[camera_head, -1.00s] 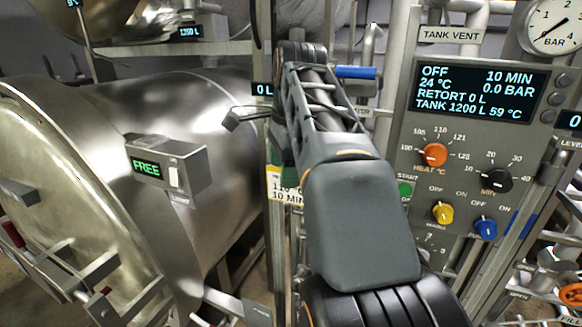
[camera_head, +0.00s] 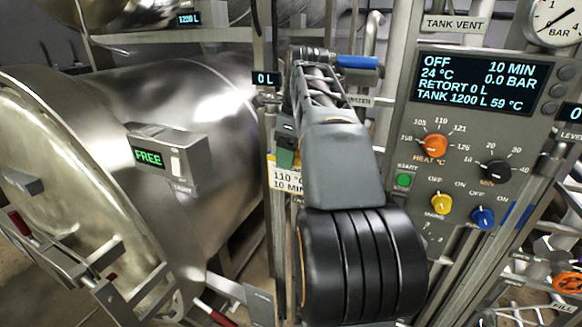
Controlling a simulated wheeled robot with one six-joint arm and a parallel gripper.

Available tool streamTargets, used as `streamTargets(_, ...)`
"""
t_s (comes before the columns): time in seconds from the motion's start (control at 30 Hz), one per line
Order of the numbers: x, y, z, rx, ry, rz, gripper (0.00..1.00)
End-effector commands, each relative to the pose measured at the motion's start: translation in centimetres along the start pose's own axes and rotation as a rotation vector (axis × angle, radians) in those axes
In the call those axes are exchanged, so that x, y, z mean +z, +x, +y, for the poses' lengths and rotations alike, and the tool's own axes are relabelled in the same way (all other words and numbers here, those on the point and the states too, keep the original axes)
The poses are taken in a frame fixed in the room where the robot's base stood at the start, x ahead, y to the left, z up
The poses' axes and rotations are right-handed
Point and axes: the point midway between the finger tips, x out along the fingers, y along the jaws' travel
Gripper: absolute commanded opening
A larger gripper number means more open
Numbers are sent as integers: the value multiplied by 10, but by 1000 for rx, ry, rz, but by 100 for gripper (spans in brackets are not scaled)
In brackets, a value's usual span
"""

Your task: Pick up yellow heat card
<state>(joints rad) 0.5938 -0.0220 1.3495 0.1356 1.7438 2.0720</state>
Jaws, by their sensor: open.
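The heat card (camera_head: 285,179) is a pale card with a yellow band at its top and the print "110 °" and "10 MIN". It is upright at the post between the big steel vessel and the control panel, left of my arm. A green piece (camera_head: 286,157) sits just above it. My gripper (camera_head: 285,130) is mostly hidden behind my forearm. Only a dark part of it shows at the forearm's left edge, just above the green piece and the card. I see nothing held in it. Whether it touches the card cannot be told.
The control panel (camera_head: 470,150) with knobs, a green START button and a display stands close on the right. The steel vessel (camera_head: 190,95) with a "FREE" box (camera_head: 165,155) fills the left. Pipes and the post leave a narrow gap around my arm.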

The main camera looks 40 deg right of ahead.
Motion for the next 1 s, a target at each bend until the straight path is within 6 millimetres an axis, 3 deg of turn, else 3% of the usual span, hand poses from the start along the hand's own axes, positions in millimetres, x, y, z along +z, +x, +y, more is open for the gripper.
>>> streamTargets(0.17, 0, 14, 0, 1, -1, 1, 66)
streamTargets(0.43, 0, 15, 0, 0, -2, 0, 66)
streamTargets(1.0, 0, 15, 0, 0, -2, 0, 11)
